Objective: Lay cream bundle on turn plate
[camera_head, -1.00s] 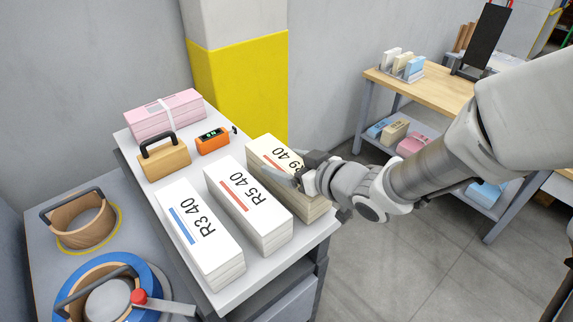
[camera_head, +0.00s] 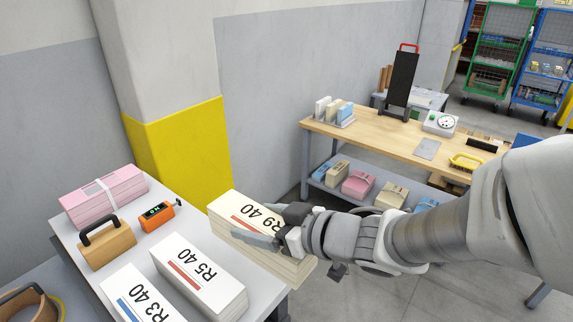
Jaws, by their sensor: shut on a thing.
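The cream bundle (camera_head: 236,205), marked R9 40 with a red stripe, is in my gripper (camera_head: 272,225). The fingers are shut across its upper part, hiding some of the label. The bundle is at the right edge of the grey-topped table and reaches past that edge in the picture. It looks raised, but its underside is hidden. I cannot identify the turn plate for certain; a flat grey plate (camera_head: 428,149) lies on the wooden bench at the right.
White bundles R5 40 (camera_head: 195,270) and R3 40 (camera_head: 135,298) stand left of the cream one. Behind are a pink bundle (camera_head: 103,195), a wooden block with a handle (camera_head: 107,246) and an orange device (camera_head: 157,217). The wooden bench (camera_head: 385,138) has a bare front stretch.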

